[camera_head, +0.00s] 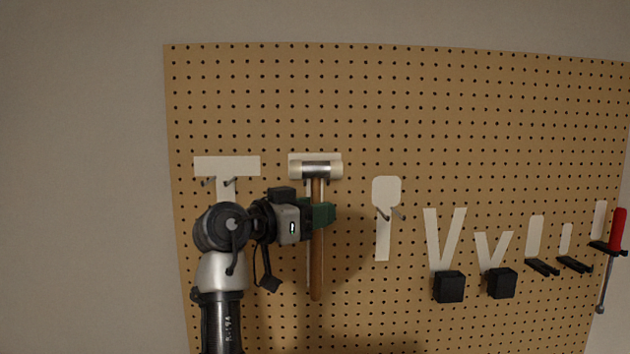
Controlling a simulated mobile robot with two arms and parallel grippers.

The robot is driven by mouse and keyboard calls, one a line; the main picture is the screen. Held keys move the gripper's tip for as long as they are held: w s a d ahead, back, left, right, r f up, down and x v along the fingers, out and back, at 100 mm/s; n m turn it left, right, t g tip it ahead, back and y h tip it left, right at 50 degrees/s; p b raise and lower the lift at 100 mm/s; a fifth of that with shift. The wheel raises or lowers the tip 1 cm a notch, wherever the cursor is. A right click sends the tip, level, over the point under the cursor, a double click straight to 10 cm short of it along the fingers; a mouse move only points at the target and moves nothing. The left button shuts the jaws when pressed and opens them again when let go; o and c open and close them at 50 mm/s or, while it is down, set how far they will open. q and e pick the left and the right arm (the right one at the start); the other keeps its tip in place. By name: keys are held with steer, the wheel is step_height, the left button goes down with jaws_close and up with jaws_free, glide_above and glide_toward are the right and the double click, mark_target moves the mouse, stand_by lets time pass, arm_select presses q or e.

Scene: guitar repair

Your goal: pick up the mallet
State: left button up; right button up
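The mallet (317,265) hangs upright on the pegboard, with a pale-faced, silvery head at the top and a long brown wooden handle pointing down. A white mallet-shaped outline shows behind it.
The pegboard (400,120) fills the middle and right. An empty T-shaped outline (227,166) with hooks is left of the mallet. Another empty outline (386,190) is to its right. Black holders (449,287) and a red-handled screwdriver (617,230) are farther right.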

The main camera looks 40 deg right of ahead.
steer(key=shift+r, duration=0.1)
jaws_close()
